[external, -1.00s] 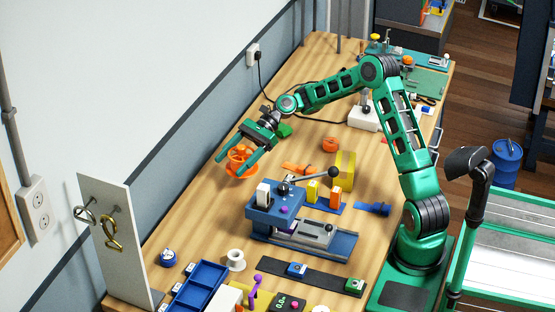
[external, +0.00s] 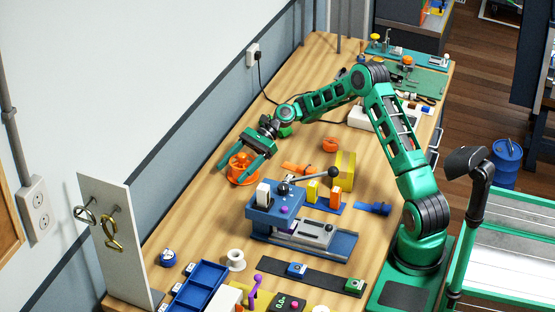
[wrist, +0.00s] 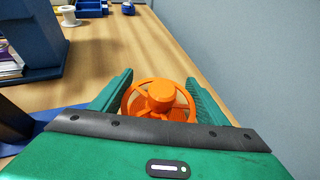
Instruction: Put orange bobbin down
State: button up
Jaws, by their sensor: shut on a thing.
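The orange bobbin (external: 241,168) is between the fingers of my gripper (external: 246,158), near the wall side of the wooden bench (external: 190,205). In the wrist view the bobbin (wrist: 160,100) shows its round rim, spokes and central hub, with a green finger on each side. My gripper (wrist: 160,98) is shut on it. The bobbin is at or very close to the bench top; I cannot tell whether its underside touches.
A blue machine with a grey lever (external: 275,208) stands to the right of the bobbin. A white spool (external: 236,260) and a blue tray (external: 200,290) are towards the front. A white panel with hooks (external: 120,240) stands at the left. Bare wood lies around the bobbin.

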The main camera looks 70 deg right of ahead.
jog(key=o, duration=1.1)
jog(key=v, duration=1.2)
